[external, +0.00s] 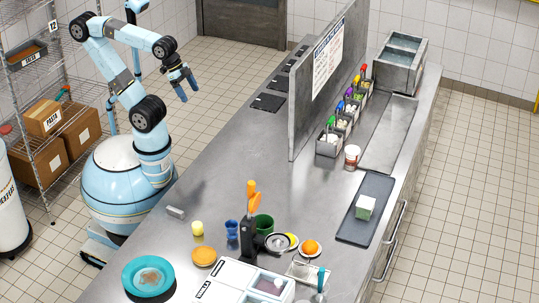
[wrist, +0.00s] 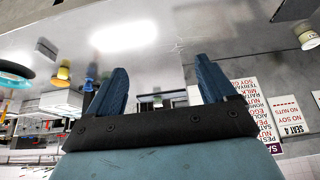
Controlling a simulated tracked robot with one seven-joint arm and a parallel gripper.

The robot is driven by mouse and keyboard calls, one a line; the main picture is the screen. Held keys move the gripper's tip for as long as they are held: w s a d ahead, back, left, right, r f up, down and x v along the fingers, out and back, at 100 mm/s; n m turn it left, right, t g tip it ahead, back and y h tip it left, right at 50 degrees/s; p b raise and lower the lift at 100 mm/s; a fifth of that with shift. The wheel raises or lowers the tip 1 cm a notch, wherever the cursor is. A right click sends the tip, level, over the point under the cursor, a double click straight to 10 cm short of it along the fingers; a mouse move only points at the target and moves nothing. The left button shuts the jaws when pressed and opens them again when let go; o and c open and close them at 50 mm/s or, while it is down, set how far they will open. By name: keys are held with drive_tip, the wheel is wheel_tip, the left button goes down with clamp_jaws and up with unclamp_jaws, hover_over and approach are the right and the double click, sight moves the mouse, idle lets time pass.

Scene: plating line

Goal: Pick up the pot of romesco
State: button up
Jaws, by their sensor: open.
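A small white pot with a reddish-brown band (external: 352,156) stands on the steel counter in the external view, right of the partition's near end. It looks like the romesco pot, but its label is too small to read. A pale pot (wrist: 308,37) at the right edge of the wrist view may be the same one. My gripper (external: 181,92) is high over the counter's left edge, far left of the pot. Its blue fingers (wrist: 162,78) are apart with nothing between them.
An upright partition (external: 325,80) stands between my gripper and the pot. A dark tray (external: 378,190) holds a green-and-white block (external: 365,206). The counter's middle is clear.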

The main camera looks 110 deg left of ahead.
wheel_tip(320, 180, up, 19)
drive_tip(key=w+a+r+m+g+y, duration=0.15)
drive_tip(key=w+a, duration=0.25)
drive_tip(key=w, duration=0.4)
drive_tip(key=w+a+r+m+t+y, duration=0.1)
drive_tip(key=w+a+r+m+y, duration=0.15)
drive_tip(key=w+a, duration=0.4)
drive_tip(key=m+g+y, duration=0.2)
drive_tip(key=m+y, duration=1.2)
drive_tip(key=m, duration=0.2)
hover_over(349, 154)
drive_tip(key=d, duration=0.5)
wheel_tip(349, 154, down, 5)
drive_tip(key=f, duration=2.7)
drive_tip(key=s+f, duration=0.1)
drive_tip(key=f, duration=1.2)
drive_tip(key=shift+a+f, duration=0.25)
drive_tip(key=shift+f, duration=0.1)
drive_tip(key=shift+w+a, duration=0.25)
drive_tip(key=shift+a, duration=0.95)
drive_tip(key=shift+w+a, duration=0.25)
drive_tip(key=shift+a, duration=1)
drive_tip(key=shift+w+a, duration=0.25)
drive_tip(key=shift+a, duration=0.95)
